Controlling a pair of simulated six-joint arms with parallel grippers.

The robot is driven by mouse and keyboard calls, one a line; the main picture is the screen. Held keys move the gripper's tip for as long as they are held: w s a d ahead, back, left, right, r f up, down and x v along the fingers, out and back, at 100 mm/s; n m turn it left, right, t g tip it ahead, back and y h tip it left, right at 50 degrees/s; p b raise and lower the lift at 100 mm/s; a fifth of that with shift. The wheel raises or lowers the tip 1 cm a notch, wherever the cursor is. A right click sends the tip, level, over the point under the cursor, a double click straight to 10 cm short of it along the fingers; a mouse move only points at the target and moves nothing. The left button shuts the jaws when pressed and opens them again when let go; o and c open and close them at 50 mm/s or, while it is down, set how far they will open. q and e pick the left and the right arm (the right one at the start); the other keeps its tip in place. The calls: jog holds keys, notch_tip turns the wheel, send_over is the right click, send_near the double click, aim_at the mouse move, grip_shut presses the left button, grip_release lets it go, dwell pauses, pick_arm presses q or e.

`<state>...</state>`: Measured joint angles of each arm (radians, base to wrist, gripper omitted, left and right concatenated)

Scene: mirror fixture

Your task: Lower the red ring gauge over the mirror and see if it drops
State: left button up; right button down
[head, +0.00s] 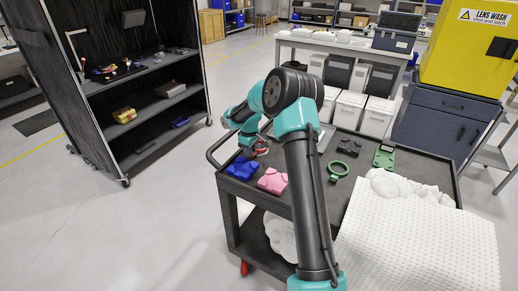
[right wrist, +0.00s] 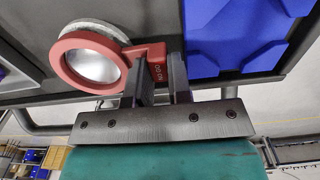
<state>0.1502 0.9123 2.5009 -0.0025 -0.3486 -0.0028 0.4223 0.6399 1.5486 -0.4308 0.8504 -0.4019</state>
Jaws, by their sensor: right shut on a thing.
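My right gripper (right wrist: 160,78) is shut on the handle of the red ring gauge (right wrist: 125,78), which is marked NO GO. In the head view the red ring gauge (head: 262,151) shows small at the cart's far left, partly behind my arm. The mirror (right wrist: 92,66) is a silvery disc seen through the ring. A pale rim shows beyond the ring's upper edge, so the two look offset in this view. I cannot tell whether the ring touches the mirror or hangs above it. In the head view the mirror cannot be made out. My left gripper is out of view.
A blue block (head: 242,169) lies close to the gripper, with a pink block (head: 273,181) nearby. A green ring gauge (head: 338,170), a black holder (head: 348,147) and a green device (head: 384,157) lie farther right. A white dimpled sheet (head: 420,235) covers the cart's right front.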

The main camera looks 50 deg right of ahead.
jog(key=shift+r, duration=2.75)
jog(key=shift+r, duration=0.1)
